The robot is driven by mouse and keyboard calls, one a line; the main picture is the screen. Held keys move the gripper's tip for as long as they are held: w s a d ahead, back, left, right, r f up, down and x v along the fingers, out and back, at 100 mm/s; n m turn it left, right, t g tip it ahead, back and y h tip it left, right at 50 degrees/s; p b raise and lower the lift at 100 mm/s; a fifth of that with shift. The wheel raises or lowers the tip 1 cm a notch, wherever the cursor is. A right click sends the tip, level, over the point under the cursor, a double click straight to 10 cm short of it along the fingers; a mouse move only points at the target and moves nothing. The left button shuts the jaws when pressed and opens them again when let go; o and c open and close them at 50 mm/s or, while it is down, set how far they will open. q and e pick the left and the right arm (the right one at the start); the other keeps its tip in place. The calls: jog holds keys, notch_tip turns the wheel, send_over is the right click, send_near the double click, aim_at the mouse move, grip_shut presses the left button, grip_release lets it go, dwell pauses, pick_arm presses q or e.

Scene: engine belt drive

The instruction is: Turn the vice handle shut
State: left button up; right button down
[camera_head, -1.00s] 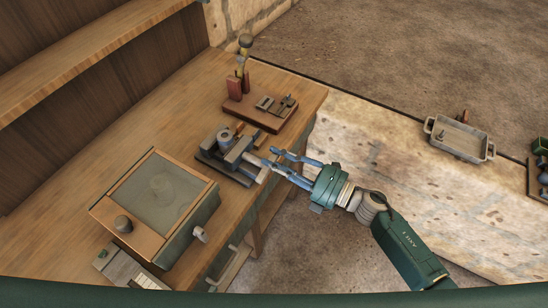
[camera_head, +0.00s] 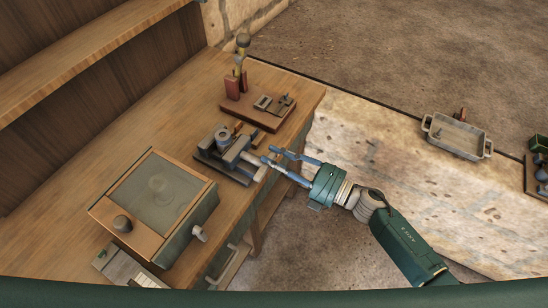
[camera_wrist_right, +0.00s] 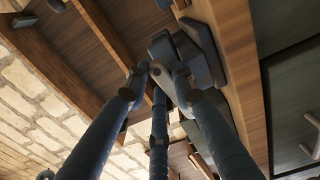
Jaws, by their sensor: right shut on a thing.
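The grey vice (camera_head: 225,152) stands at the right edge of the wooden workbench, with its jaw block and screw end towards my right arm. The vice handle (camera_head: 260,173) shows as a pale piece at its front. My right gripper (camera_head: 269,155) reaches in from the right and is shut on the handle, with its blue fingers at the front of the vice. In the right wrist view the dark vice (camera_wrist_right: 205,60) is close beyond the fingertips (camera_wrist_right: 161,82). The fingers hide much of the handle there, so its exact angle cannot be told. My left gripper is not in view.
A box with a glass top (camera_head: 160,195) and knobs stands left of the vice. A wooden board (camera_head: 252,113) with small metal parts lies behind it. A grey tray (camera_head: 457,136) is at the far right. The workbench (camera_head: 120,130) is bare at left.

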jog(key=shift+s+d+f, duration=0.15)
jog(key=shift+s+f, duration=0.1)
jog(key=shift+f, duration=0.4)
jog(key=c, duration=1.4)
grip_release()
jog(key=shift+c, duration=0.2)
jog(key=v, duration=1.2)
jog(key=shift+d+r, duration=0.2)
jog(key=shift+r, duration=0.15)
